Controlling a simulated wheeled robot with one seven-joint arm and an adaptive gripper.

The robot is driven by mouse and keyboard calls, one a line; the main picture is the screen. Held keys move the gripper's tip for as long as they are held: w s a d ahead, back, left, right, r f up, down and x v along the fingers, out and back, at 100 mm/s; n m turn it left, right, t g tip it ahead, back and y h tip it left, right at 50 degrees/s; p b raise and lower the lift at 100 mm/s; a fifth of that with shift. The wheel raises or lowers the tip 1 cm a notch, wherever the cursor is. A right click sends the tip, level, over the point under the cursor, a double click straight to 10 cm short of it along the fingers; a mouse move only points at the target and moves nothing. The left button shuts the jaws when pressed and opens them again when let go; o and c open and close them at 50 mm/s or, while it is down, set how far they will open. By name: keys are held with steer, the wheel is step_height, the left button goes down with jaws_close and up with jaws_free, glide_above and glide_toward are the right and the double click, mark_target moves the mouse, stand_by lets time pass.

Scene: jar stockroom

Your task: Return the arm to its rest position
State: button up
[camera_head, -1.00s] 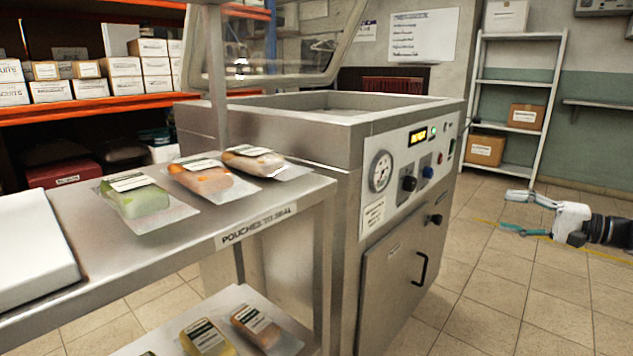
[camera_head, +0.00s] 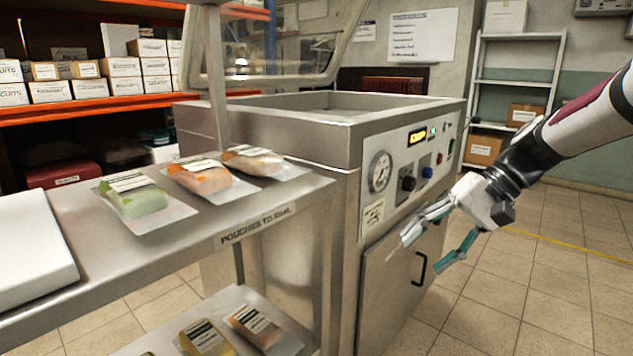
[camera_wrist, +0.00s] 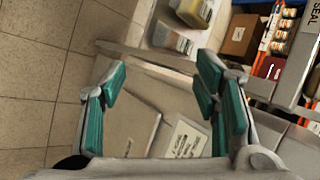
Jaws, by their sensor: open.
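My gripper (camera_head: 432,243) is on the right in the head view, in front of the machine's control side, with my arm reaching in from the right edge. Its fingers are spread apart and hold nothing. In the wrist view my gripper (camera_wrist: 163,95) shows its teal finger pads wide apart, with the machine's metal door (camera_wrist: 135,122) and a printed label (camera_wrist: 184,138) beyond them. I cannot tell how near the fingertips are to the machine.
The steel chamber machine (camera_head: 285,125) has its lid raised, and a door handle (camera_head: 421,268). A steel shelf unit (camera_head: 190,240) at left bears several pouches. A white rack (camera_head: 520,85) stands behind. The tiled floor (camera_head: 560,290) at right is clear.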

steer(key=s+a+r+n+g+h, duration=0.1)
steer(key=s+a+h, duration=0.1)
steer(key=s, duration=0.6)
steer(key=s+a+r+h, duration=0.1)
steer(key=s+a+h, duration=0.15)
steer(key=s, duration=0.65)
steer(key=s+d+f+t+h, duration=0.1)
steer(key=s+d+f+h, duration=0.1)
steer(key=s, duration=0.6)
steer(key=s+d+f+h, duration=0.2)
steer(key=s, duration=0.6)
step_height(320, 180, up, 35)
steer(key=n+t+p, duration=0.1)
steer(key=t+p, duration=0.3)
steer(key=p, duration=2.9)
steer(key=shift+s+d+p, duration=0.15)
steer(key=shift+d+p, duration=0.1)
steer(key=shift+p, duration=0.15)
